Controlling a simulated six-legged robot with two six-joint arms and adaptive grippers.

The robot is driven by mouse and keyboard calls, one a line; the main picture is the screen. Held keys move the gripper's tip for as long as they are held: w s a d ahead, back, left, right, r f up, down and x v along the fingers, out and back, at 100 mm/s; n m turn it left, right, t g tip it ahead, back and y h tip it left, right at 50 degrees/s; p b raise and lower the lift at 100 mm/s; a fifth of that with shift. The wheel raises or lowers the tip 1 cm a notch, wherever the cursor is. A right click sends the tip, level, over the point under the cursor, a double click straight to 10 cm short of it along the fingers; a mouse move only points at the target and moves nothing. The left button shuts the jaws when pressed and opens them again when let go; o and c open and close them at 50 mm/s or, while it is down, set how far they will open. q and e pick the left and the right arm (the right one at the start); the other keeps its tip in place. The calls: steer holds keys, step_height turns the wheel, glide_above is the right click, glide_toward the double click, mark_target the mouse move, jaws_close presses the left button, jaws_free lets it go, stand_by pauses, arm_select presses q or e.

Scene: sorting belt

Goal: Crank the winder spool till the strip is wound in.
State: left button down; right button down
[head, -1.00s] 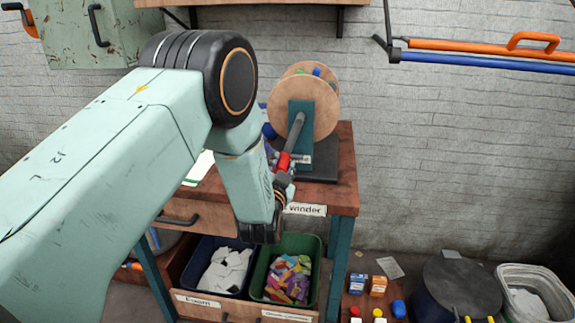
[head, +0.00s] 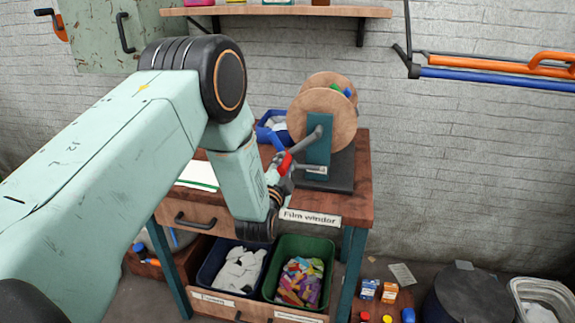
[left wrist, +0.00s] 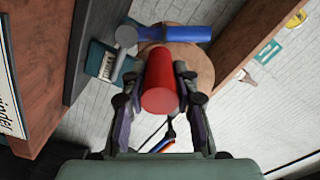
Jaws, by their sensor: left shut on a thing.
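The winder spool (head: 322,112) has two round wooden discs on a teal upright (head: 318,152) with a dark base, on the bench. A grey crank arm (head: 306,142) slants down and left from its hub to a red handle (head: 285,163). My left gripper (head: 282,172) is shut around this handle; the left wrist view shows the red handle (left wrist: 160,82) between both fingers (left wrist: 158,78). Green and blue bits show between the discs. My right gripper is not in view.
The wooden bench (head: 362,185) carries a blue bin (head: 268,118) behind my arm. Below are a dark bin (head: 204,276) of white pieces and a green bin (head: 325,248) of coloured scraps. A shelf (head: 290,11) hangs above.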

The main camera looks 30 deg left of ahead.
arm_select(q)
steer(key=shift+s+a+r+m+p, duration=0.1)
steer(key=shift+a+r+m+p, duration=0.3)
steer(key=shift+r+m+p, duration=0.3)
steer(key=shift+s+a+r+m+p, duration=0.1)
steer(key=shift+a+r+m+p, duration=0.35)
steer(key=shift+m+p, duration=0.4)
steer(key=w+d+r+m+p, duration=0.1)
steer(key=d+r+m+p, duration=0.2)
steer(key=r+m+p, duration=1)
steer(key=shift+d+r+m+p, duration=0.2)
steer(key=shift+d+m+p, duration=0.2)
steer(key=shift+m+p, duration=1.15)
steer(key=shift+d+m+b, duration=0.1)
steer(key=shift+m+b, duration=0.25)
steer(key=shift+m, duration=0.15)
steer(key=c, duration=1)
jaws_free()
